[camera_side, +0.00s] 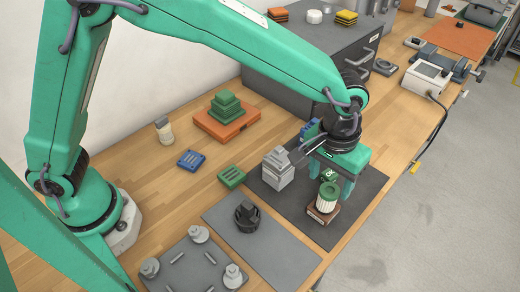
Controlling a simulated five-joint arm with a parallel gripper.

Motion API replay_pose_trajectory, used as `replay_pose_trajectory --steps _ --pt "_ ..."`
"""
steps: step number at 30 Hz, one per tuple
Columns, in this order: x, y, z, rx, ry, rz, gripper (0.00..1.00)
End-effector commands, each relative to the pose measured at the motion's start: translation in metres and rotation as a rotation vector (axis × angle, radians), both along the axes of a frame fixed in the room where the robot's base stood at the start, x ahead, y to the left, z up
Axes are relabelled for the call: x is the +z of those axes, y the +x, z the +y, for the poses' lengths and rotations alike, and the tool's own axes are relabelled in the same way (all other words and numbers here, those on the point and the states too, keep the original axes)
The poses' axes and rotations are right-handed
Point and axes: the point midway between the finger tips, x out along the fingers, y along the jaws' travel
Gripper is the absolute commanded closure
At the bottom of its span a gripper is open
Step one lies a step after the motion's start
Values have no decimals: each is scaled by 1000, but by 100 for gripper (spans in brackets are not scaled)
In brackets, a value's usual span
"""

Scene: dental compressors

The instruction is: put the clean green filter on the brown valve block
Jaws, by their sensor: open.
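The green filter (327,197) has a green cap and a pale pleated body. It stands upright on the brown valve block (320,217), near the front edge of the dark mat. My gripper (331,181) is open, with its teal fingers pointing down just behind the filter, apart from it as far as I can see. A green block with white marks (328,174) shows between or behind the fingers and is partly hidden.
A grey block (278,170) stands left of my gripper, with a blue block (309,128) behind. Another pale filter (163,130) stands farther left. Blue (190,160) and green (231,176) pieces lie on the wood. A grey cabinet (315,65) stands behind.

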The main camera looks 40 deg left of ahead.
Motion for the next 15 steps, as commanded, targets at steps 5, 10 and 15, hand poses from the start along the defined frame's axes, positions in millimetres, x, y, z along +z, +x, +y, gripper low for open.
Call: replay_pose_trajectory --steps 5,10,15 --pt "24 -2 0 0 -1 -1 41" --pt "36 -3 0 0 -1 0 41" --pt "38 -3 0 0 0 0 41"
